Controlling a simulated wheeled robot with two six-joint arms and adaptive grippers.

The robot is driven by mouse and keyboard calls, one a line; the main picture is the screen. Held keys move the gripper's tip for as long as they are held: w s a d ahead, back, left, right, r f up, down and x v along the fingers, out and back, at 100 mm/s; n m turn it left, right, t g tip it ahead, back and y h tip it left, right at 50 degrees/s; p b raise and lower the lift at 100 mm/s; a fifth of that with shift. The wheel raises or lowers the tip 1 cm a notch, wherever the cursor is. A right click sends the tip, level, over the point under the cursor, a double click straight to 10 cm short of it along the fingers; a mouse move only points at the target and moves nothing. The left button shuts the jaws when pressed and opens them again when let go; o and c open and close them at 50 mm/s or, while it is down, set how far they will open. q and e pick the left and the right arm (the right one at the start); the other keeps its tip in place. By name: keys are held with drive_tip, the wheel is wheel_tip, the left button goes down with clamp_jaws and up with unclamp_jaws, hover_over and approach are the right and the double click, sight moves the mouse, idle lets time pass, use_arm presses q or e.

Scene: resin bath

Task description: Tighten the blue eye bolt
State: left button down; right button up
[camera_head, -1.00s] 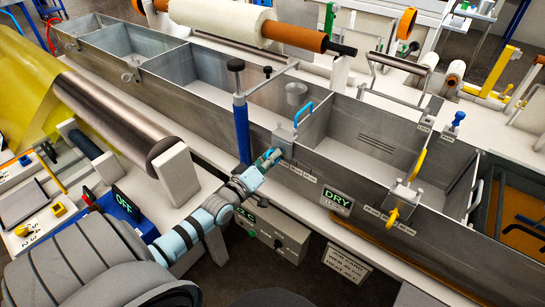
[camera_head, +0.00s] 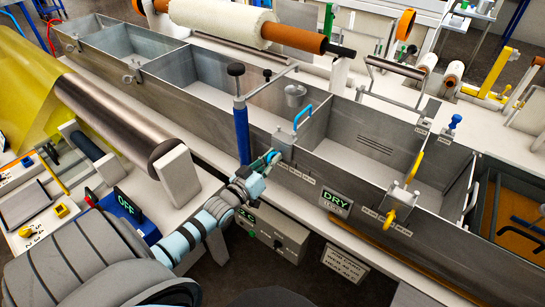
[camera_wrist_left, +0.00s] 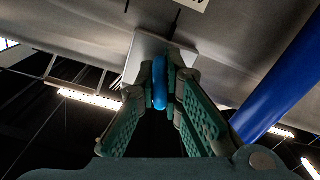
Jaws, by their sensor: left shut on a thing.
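The blue eye bolt (camera_wrist_left: 160,84) shows in the left wrist view as a blue ring seen edge-on, in front of a pale block (camera_wrist_left: 140,52) on the bath's wall. My left gripper (camera_wrist_left: 161,95) is shut on it, with a green finger on each side. In the head view my left gripper (camera_head: 270,158) reaches the bath's front wall just below a block with a blue handle (camera_head: 303,117). There the gripper mostly hides the eye bolt. My right gripper is not in view.
A blue post (camera_head: 241,130) stands close to the left of my gripper. The long grey bath (camera_head: 350,172) runs diagonally, with a yellow eye bolt (camera_head: 390,218) farther right. A DRY sign (camera_head: 337,203) hangs on its front. A steel roller (camera_head: 120,115) lies at left.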

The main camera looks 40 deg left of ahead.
use_arm(q)
drive_tip(key=shift+m+p, duration=0.55)
drive_tip(key=shift+m, duration=0.85)
drive_tip(key=shift+f, duration=0.1)
drive_tip(key=c, duration=1.7)
unclamp_jaws()
drive_tip(key=shift+a, duration=0.1)
drive_tip(key=shift+s, duration=0.35)
drive_tip(key=s, duration=1.1)
drive_tip(key=shift+s, duration=0.2)
